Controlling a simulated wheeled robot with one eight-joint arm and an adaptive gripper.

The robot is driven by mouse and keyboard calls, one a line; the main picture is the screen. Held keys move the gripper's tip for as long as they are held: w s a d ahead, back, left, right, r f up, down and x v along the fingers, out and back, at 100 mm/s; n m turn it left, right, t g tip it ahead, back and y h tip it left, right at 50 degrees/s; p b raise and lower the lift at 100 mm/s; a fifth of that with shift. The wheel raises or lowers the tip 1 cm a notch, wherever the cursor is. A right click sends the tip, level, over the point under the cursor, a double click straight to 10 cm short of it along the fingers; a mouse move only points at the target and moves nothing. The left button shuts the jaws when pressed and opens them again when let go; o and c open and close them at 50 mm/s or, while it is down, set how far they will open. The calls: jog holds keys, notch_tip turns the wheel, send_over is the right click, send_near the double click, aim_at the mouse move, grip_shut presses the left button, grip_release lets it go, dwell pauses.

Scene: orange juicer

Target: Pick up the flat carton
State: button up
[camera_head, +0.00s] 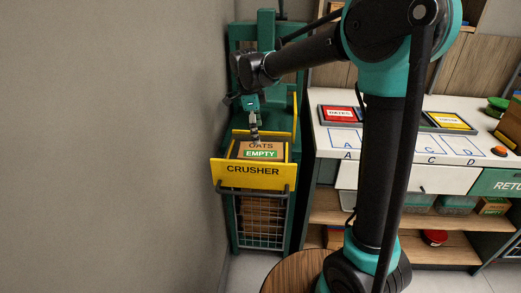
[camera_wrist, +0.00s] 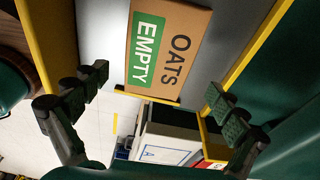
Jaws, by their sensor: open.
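A brown carton (camera_head: 262,149) marked OATS, with a green EMPTY label, lies in the yellow-edged top of the crusher (camera_head: 252,170). In the wrist view the carton (camera_wrist: 168,48) shows its printed face on a grey surface, between yellow side walls. My gripper (camera_head: 255,132) points down over the carton in the head view. In the wrist view my gripper (camera_wrist: 158,100) is open, its two fingers wide apart on either side of the carton's near end, with nothing between the pads. I cannot tell the exact gap between fingertips and carton.
Yellow walls (camera_head: 295,118) edge the crusher's top, and its green frame stands behind. A wire basket (camera_head: 262,222) with brown material sits below. A wall (camera_head: 110,140) is close on the left. A white counter (camera_head: 400,150) with red and yellow labelled items stands to the right.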

aim_at(261, 149)
jog(key=shift+d+f, duration=0.25)
jog(key=shift+f, duration=1.3)
jog(key=shift+d+f, duration=0.2)
jog(key=shift+f, duration=1.3)
jog(key=c, duration=1.3)
jog(key=shift+o, duration=0.2)
jog(key=shift+r, duration=0.15)
